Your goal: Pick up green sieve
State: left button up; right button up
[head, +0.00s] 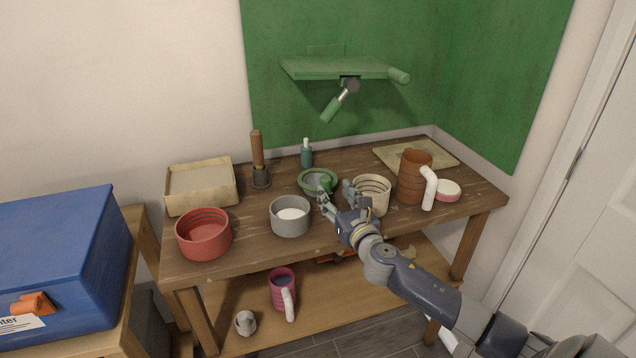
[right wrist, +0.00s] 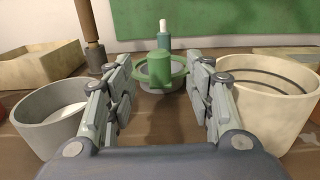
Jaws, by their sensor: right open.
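The green sieve (head: 317,181) lies on the wooden workbench, a green ring with a grey mesh and a short green handle pointing toward me. In the right wrist view the sieve (right wrist: 160,70) stands straight ahead, its handle centred between the fingers. My right gripper (head: 338,195) is open and empty, just in front of the sieve, with its fingers on either side of the handle's line. In the right wrist view the open fingers (right wrist: 162,88) frame the handle; I cannot tell whether they touch it. My left gripper is not in view.
A grey bowl (head: 290,222) stands left of my right gripper and a cream pot (head: 372,205) right of it, both close. A teal bottle (head: 306,156) and wooden-handled tool (head: 258,160) stand behind. A brown mug (head: 412,183) is at the right, a red bowl (head: 204,240) at the left.

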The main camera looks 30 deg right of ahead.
aim_at(328, 185)
jog(key=shift+w+d, duration=0.1)
jog(key=shift+w, duration=0.7)
jog(key=shift+w+d+f, duration=0.1)
jog(key=shift+w+d, duration=0.05)
jog(key=shift+w, duration=0.4)
jog(key=x, duration=0.3)
jog(key=shift+w+f, duration=0.15)
jog(key=shift+w, duration=0.5)
jog(key=shift+d, duration=0.1)
jog(key=shift+c, duration=0.6)
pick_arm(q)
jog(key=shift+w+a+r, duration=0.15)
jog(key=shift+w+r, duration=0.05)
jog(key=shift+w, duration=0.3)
pick_arm(e)
grip_shut()
